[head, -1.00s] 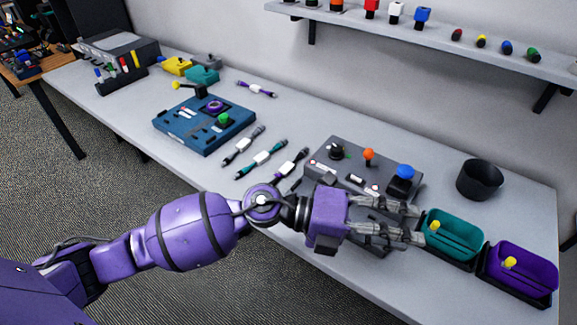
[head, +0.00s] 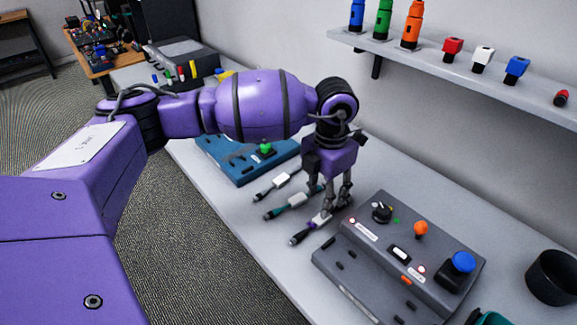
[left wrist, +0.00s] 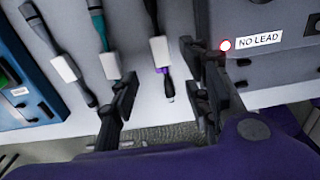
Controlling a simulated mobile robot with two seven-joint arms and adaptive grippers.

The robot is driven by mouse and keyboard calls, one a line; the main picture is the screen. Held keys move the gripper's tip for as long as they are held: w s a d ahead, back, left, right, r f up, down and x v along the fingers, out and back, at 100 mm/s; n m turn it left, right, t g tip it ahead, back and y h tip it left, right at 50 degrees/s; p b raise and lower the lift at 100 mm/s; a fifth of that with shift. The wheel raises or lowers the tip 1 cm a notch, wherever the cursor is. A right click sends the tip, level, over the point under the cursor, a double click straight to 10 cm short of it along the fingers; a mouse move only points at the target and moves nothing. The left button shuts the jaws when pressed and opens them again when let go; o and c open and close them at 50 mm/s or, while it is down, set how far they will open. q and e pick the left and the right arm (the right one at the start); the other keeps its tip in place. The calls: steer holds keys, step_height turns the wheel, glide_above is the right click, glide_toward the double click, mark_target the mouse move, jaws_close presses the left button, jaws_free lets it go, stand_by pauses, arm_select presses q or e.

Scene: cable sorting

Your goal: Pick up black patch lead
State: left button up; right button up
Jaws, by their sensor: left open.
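Three short patch leads with white labels lie in a row on the bench. The nearest to the grey console, a black lead with a purple band (head: 302,235), is partly hidden by my fingers; it also shows in the left wrist view (left wrist: 158,50). My left gripper (head: 336,205) points down over this lead, open. In the left wrist view the lead's plug end lies between its two spread fingers (left wrist: 165,95). I cannot tell whether the fingers touch it. The teal lead (head: 292,201) and a dark-ended grey lead (head: 277,186) lie beside it. My right gripper is out of view.
The grey console (head: 370,255), with knobs and buttons, stands close to the right of the gripper. A blue box (head: 225,165) is left of the leads. A black cup (head: 553,277) stands at the right. A shelf (head: 470,85) runs along the wall.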

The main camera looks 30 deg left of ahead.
arm_select(q)
steer(key=shift+w, duration=0.3)
steer(key=shift+w+f, duration=0.1)
steer(key=shift+f, duration=0.25)
steer(key=shift+s+d+f, duration=0.1)
steer(key=shift+s+f, duration=0.1)
steer(key=shift+f, duration=0.35)
steer(key=shift+s+f, duration=0.15)
steer(key=shift+f, duration=0.4)
step_height(320, 180, down, 5)
steer(key=shift+w+d+r+p, duration=0.1)
steer(key=shift+w+r+p, duration=0.05)
steer(key=shift+p, duration=0.15)
steer(key=shift+r, duration=0.1)
jaws_close()
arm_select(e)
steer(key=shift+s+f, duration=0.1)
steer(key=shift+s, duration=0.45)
